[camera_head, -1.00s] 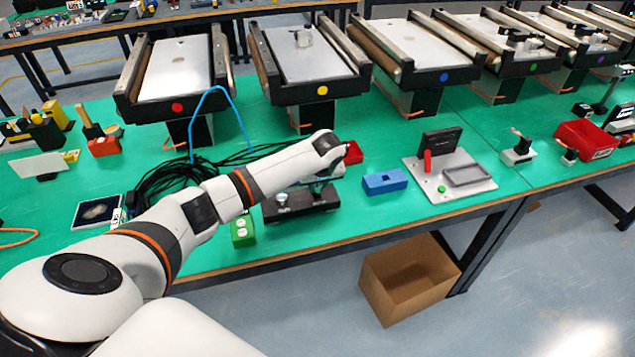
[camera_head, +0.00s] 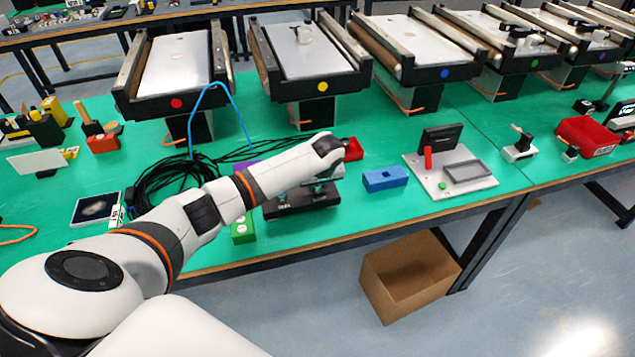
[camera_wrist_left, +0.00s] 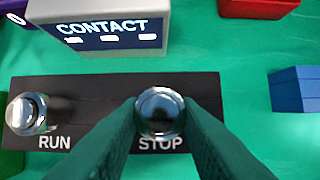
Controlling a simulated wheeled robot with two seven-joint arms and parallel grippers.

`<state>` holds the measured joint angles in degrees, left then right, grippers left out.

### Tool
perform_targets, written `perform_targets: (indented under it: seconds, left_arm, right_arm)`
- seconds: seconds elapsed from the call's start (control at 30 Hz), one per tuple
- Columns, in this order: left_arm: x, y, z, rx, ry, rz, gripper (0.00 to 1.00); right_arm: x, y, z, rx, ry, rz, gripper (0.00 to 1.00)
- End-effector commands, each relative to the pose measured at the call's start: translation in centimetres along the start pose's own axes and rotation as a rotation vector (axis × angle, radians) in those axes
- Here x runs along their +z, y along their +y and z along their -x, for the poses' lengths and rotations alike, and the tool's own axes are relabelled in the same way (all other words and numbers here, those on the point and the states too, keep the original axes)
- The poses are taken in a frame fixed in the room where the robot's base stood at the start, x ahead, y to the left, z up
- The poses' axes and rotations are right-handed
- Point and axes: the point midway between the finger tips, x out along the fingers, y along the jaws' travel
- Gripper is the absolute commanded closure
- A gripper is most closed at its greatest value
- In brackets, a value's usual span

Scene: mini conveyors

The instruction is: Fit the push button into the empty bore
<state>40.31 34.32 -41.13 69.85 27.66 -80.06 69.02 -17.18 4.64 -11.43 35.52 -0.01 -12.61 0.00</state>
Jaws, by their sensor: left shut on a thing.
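My left gripper (camera_wrist_left: 160,125) is shut on a shiny round metal push button (camera_wrist_left: 160,112), seen end-on between the dark fingers. In the left wrist view the button is over the STOP end of a black panel (camera_wrist_left: 100,95). It covers the spot above the STOP label, so the bore is hidden and I cannot tell whether the button is in it or above it. A second metal button (camera_wrist_left: 27,113) stands at the RUN end. In the head view the left gripper (camera_head: 318,190) is over the right part of the panel (camera_head: 300,209). My right gripper is not in view.
A grey box marked CONTACT (camera_wrist_left: 105,38) stands just behind the panel. A blue block (camera_head: 385,179) and a red container (camera_head: 352,149) are to the right, a green block (camera_head: 243,231) to the left. Black cables (camera_head: 165,190) lie behind the arm.

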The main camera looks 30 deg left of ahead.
Motion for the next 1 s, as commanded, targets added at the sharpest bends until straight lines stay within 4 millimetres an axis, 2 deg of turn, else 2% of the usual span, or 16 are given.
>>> perform_targets:
  seconds: [0.37, 0.4, 0.5, 0.73, 0.87, 1.0]
  left_arm:
    - [-0.10, 0.00, -0.22, 0.000, 0.000, 0.000, 0.93]
    - [-0.10, 0.00, -0.22, 0.000, 0.000, 0.000, 0.64]
    - [-0.11, 0.00, -0.22, 0.000, 0.000, 0.000, 0.48]
    - [-0.12, 0.01, -0.23, 0.001, 0.001, 0.000, 0.44]
    - [-0.12, 0.01, -0.23, 0.001, 0.001, 0.000, 0.23]
    - [-0.12, 0.01, -0.23, 0.001, 0.001, 0.000, 0.20]
  right_arm:
    - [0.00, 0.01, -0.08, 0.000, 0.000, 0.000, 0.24]
    - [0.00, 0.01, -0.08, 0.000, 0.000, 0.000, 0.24]
    - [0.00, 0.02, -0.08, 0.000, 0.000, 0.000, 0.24]
    - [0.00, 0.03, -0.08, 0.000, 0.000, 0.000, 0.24]
    - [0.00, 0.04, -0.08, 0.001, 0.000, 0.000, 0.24]
    - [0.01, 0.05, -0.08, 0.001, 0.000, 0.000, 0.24]
